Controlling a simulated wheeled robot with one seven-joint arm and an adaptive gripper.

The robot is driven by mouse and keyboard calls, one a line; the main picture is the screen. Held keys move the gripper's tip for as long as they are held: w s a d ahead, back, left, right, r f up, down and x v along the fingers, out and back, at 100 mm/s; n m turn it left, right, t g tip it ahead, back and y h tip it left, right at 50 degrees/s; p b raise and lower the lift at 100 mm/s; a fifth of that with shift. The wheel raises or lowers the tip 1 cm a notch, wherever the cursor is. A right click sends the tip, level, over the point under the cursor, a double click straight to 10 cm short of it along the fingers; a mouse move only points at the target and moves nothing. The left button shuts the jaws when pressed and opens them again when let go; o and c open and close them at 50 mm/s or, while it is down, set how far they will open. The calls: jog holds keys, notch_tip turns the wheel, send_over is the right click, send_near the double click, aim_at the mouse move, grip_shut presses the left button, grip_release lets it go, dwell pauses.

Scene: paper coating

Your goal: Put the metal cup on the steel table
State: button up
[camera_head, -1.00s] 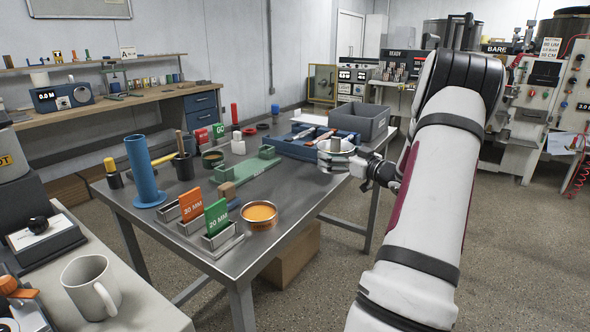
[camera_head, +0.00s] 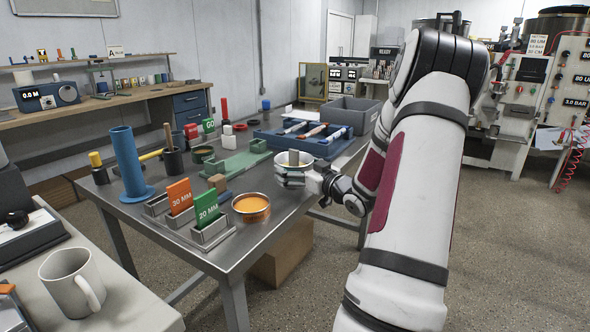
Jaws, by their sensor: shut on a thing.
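The metal cup (camera_head: 281,167) is a small pale, round vessel, held roughly upright in my gripper (camera_head: 293,179). A grey upright piece shows at its mouth; I cannot tell whether it is a finger or part of the cup. My gripper is shut on the cup and partly hides it. The steel table (camera_head: 213,180) is a long grey metal top in the middle of the view. The cup appears over its right edge, just beyond the orange-filled round tin. I cannot tell whether the cup's underside touches the table.
The orange-filled tin (camera_head: 251,207) and green 20 MM block (camera_head: 207,208) are nearby. A green fixture (camera_head: 232,163) and blue tray (camera_head: 325,151) lie behind and beside the cup. A tall blue tube (camera_head: 129,160) stands at left. Bare tabletop shows between them.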

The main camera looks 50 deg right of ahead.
dwell(0.3)
jog(key=o, duration=0.9)
jog(key=shift+o, duration=0.2)
jog(key=shift+s+r, duration=0.15)
jog(key=p+v, duration=0.2)
jog(key=v, duration=1)
